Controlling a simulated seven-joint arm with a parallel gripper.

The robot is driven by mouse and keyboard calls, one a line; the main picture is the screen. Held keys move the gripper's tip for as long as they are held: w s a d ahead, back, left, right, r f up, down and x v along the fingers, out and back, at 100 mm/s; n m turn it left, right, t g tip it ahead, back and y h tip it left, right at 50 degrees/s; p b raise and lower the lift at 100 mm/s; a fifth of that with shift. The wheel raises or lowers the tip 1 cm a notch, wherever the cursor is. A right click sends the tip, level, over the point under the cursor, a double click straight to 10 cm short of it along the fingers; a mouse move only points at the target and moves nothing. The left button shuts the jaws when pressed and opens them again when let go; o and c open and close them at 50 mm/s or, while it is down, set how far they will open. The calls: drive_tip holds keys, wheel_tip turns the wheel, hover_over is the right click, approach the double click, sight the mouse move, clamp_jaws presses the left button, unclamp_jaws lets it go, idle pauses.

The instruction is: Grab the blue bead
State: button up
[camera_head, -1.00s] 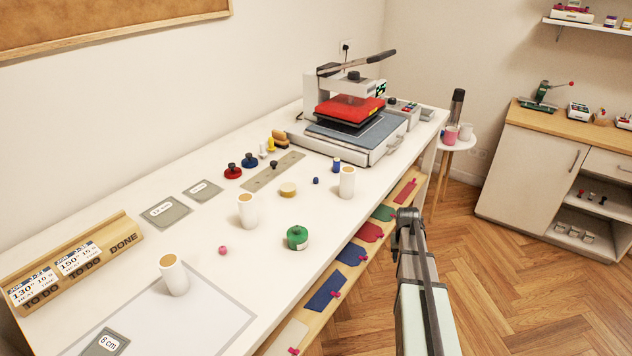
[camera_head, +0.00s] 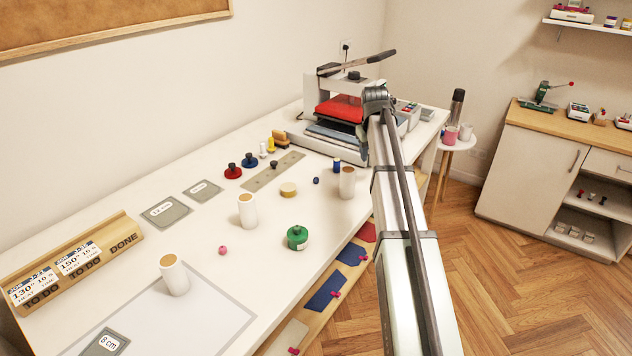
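The blue bead (camera_head: 316,180) is a tiny dark blue ball on the white table, between a tan disc (camera_head: 288,189) and a dark blue thread spool (camera_head: 336,165). It is apart from both. A white cylinder (camera_head: 347,183) with a tan top stands to its right. My arm reaches in from the lower right, and its visible far end is above the table's right side, in front of the heat press. My gripper's fingers do not show, so I cannot see whether they are open or shut.
The heat press (camera_head: 335,80) with a red pad stands at the back. A ruler-like strip (camera_head: 272,171) lies left of the bead. Table around the pink bead is clear.

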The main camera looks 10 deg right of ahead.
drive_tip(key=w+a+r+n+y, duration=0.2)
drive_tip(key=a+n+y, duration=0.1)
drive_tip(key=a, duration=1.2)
hover_over(317, 178)
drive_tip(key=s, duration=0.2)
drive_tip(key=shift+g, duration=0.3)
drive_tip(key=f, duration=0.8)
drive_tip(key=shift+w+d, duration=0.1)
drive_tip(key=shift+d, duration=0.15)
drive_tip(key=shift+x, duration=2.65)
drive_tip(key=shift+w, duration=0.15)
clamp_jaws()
